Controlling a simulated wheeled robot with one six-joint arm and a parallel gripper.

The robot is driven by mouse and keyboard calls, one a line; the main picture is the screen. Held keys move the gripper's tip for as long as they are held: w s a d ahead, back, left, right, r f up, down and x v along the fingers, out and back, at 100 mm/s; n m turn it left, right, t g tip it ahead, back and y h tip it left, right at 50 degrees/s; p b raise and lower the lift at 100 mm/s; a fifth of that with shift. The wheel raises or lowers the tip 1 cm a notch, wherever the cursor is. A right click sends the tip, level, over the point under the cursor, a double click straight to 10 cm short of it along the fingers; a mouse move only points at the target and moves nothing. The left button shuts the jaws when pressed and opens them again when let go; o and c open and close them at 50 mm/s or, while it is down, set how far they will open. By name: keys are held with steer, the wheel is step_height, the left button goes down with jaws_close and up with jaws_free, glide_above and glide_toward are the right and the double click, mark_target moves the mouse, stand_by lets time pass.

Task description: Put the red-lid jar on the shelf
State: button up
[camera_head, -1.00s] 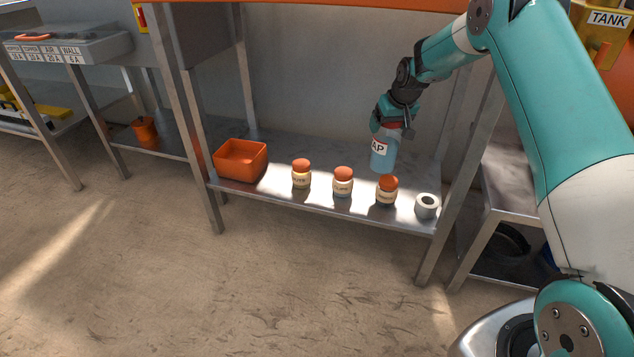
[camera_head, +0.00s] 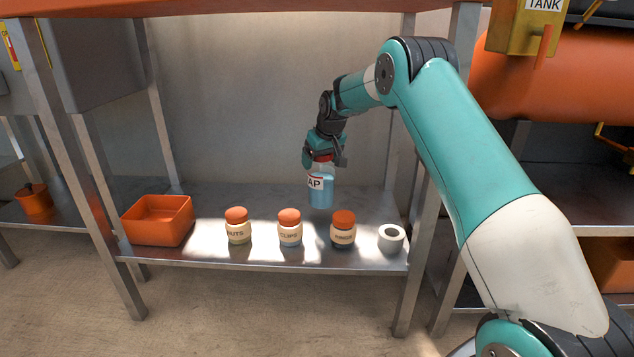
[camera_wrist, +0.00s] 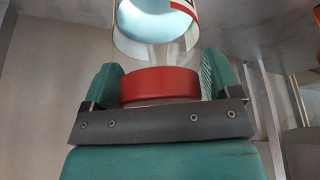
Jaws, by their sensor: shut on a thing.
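The red-lid jar (camera_head: 320,190) has a clear bluish body and a white label ending in "AP". My gripper (camera_head: 322,157) is shut on it at the red lid. In the wrist view the red lid (camera_wrist: 160,86) sits between the two teal fingers. The jar hangs upright in the head view, over the back part of the metal shelf (camera_head: 200,256). The base of the jar appears above the shelf surface; the exact gap is hard to tell.
An orange bin (camera_head: 157,222) stands at the shelf's left. Along the front stand three orange-lid jars, nuts (camera_head: 238,228), clips (camera_head: 290,230) and a third (camera_head: 343,232), then a pale ring (camera_head: 391,239). The back of the shelf looks clear. A metal post (camera_head: 421,230) stands at right.

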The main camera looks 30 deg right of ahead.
step_height(320, 180, down, 4)
steer(key=shift+r+b, duration=0.25)
steer(key=shift+b, duration=0.85)
steer(key=shift+r, duration=0.1)
steer(key=shift+d, duration=0.1)
steer(key=o, duration=1.5)
steer(key=p+v, duration=0.6)
steer(key=v, duration=0.6)
steer(key=shift+s, duration=0.1)
